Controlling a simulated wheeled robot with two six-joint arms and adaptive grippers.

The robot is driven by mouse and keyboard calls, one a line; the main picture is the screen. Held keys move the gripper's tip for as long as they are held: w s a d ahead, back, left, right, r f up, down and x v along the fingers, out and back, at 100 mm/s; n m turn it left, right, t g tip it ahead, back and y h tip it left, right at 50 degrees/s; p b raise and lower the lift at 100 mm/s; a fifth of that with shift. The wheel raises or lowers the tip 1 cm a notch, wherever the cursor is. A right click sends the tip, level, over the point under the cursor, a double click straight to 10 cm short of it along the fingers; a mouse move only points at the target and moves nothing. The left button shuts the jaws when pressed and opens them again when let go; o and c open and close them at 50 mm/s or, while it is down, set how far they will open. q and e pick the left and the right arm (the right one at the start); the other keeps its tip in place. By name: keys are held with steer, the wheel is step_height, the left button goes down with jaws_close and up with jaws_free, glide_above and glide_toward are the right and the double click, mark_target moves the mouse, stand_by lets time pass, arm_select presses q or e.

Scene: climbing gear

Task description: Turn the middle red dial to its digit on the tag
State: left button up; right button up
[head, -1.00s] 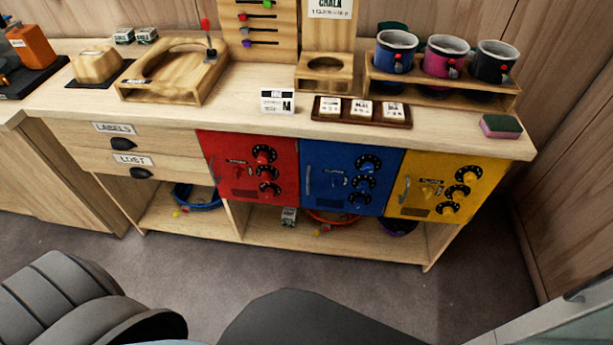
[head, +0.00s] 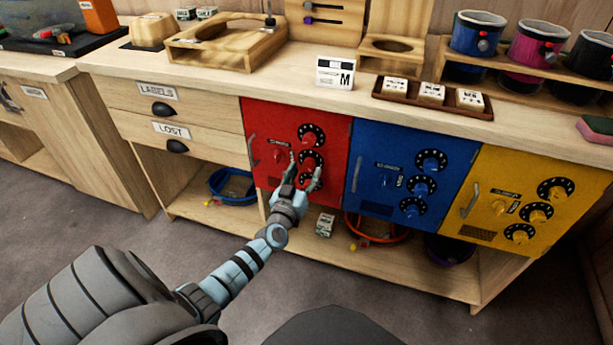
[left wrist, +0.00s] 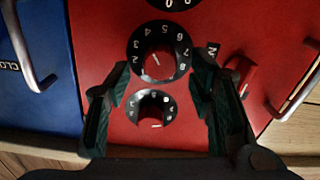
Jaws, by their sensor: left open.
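The red door (head: 262,130) has three dials with black digit rings in a column. The middle red dial (head: 312,158) is partly covered by my left gripper (head: 304,170). In the left wrist view, where digits appear upside down, the middle red dial (left wrist: 157,64) sits just beyond and between the fingertips of my left gripper (left wrist: 162,78). The fingers are open, one on each side, and I cannot tell whether they touch it. Its knob has a pale pointer line; its exact reading is unclear. A white card (head: 336,73) stands on the counter; I cannot tell whether it is the tag. My right gripper is out of view.
The top red dial (head: 312,134) is close above. A red latch knob (left wrist: 243,76) and metal door handle (left wrist: 300,90) lie beside the right finger in the wrist view. The blue door (head: 400,160) and yellow door (head: 490,190) are to the right. A small box (head: 325,224) sits below.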

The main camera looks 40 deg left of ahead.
arm_select(q)
steer(key=shift+w+a+f, duration=0.15)
steer(key=shift+w+a, duration=0.1)
steer(key=shift+w, duration=0.4)
steer(key=shift+w+a+b, duration=0.1)
steer(key=shift+w+b, duration=0.2)
steer(key=shift+r, duration=0.2)
steer(key=c, duration=1.2)
steer(key=shift+o, duration=0.2)
steer(key=shift+n, duration=2.3)
steer(key=shift+f+n, duration=0.1)
steer(key=shift+n, duration=0.9)
steer(key=n, duration=0.2)
steer(key=shift+n, duration=2.7)
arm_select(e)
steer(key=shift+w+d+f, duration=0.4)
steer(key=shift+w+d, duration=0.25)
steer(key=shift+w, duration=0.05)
